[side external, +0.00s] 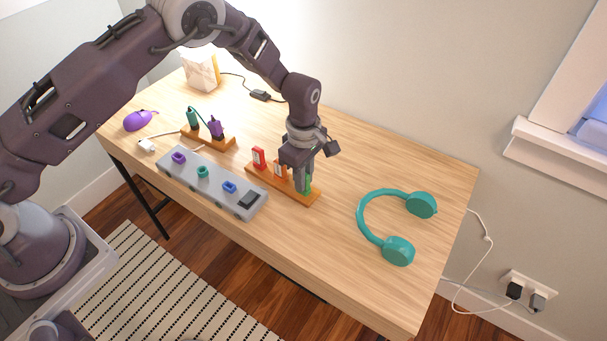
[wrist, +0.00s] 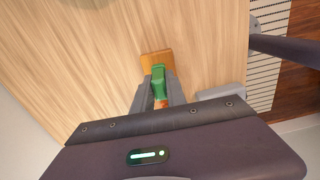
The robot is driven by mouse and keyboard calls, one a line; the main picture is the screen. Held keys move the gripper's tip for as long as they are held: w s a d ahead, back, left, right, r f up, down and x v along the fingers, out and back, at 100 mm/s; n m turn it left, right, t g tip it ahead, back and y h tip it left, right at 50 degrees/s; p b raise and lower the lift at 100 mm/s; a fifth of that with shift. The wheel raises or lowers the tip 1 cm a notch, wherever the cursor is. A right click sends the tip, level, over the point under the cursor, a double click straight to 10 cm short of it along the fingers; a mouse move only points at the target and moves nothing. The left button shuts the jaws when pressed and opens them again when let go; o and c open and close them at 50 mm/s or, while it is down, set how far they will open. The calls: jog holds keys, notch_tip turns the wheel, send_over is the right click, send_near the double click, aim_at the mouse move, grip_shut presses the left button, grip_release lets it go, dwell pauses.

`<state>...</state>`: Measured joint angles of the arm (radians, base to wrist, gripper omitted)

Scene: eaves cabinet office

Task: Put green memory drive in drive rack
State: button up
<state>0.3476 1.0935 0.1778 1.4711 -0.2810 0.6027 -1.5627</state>
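The drive rack (side external: 311,198) is a narrow orange-brown wooden strip near the front middle of the desk. A red drive (side external: 259,157) and an orange drive (side external: 280,169) stand upright in it. My gripper (side external: 303,186) points down over the rack's right end. The green memory drive (side external: 309,186) is between its fingers, mostly hidden by them in the side view. In the wrist view the green drive (wrist: 158,82) sits between both fingertips, which appear to touch it, with the rack's end (wrist: 156,58) beyond. Whether the drive is fully seated in its slot cannot be told.
A grey hub (side external: 213,184) with coloured ports lies to the left of the rack. Behind it are a second wooden stand (side external: 222,141) with teal and purple plugs, and a purple mouse (side external: 137,121). Teal headphones (side external: 371,237) lie at right. Bare desk surrounds the rack's right end.

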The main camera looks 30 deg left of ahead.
jog(key=o, duration=0.4)
notch_tip(320, 180, up, 7)
jog(key=shift+r, duration=0.1)
dwell(0.3)
